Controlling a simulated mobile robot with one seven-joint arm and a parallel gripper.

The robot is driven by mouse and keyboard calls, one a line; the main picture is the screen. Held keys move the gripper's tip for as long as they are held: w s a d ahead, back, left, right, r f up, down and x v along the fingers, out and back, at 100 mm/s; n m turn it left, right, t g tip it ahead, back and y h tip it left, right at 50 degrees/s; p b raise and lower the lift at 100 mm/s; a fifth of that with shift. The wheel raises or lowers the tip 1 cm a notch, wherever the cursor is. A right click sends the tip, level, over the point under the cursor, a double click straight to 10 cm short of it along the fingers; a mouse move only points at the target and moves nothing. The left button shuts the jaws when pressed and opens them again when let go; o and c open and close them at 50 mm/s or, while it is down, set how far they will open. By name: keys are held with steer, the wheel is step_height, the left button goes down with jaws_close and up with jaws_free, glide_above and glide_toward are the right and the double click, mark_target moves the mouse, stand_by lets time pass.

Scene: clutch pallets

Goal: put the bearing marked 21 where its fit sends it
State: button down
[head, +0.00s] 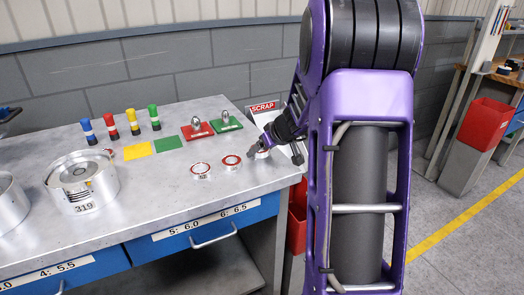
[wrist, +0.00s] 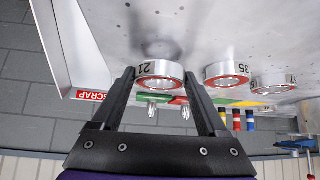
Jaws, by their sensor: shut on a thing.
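The bearing marked 21 (wrist: 160,70) is a short silver ring, with its number facing the wrist camera. My gripper (wrist: 162,78) is shut on it, one dark finger on each side. In the head view my gripper (head: 256,150) is at the right end of the bench top, and the bearing (head: 263,153) is partly hidden by the fingers. It is at or just above the bench surface; I cannot tell whether it touches. A bearing marked 35 (wrist: 227,74) and another red-faced bearing (wrist: 273,83) stand beside it; the head view shows both, nearer (head: 231,162) and farther left (head: 201,171).
A white SCRAP tray (head: 263,107) is at the bench's right end. Red (head: 197,131) and green (head: 230,124) plates with metal fittings lie behind. Yellow (head: 137,151) and green (head: 168,144) squares, coloured pegs and a housing marked 319 (head: 82,182) are left. Labelled blue drawers (head: 207,232) are below.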

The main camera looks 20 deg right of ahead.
steer(key=shift+f+b, duration=0.4)
steer(key=shift+f, duration=0.15)
jaws_free()
steer(key=shift+f, duration=0.1)
steer(key=shift+s+a, duration=0.1)
steer(key=shift+a+f, duration=0.1)
steer(key=shift+f, duration=0.05)
steer(key=shift+r+p, duration=0.4)
steer(key=shift+r, duration=0.1)
steer(key=p+v, duration=0.1)
steer(key=v, duration=1.1)
steer(key=shift+r, duration=0.35)
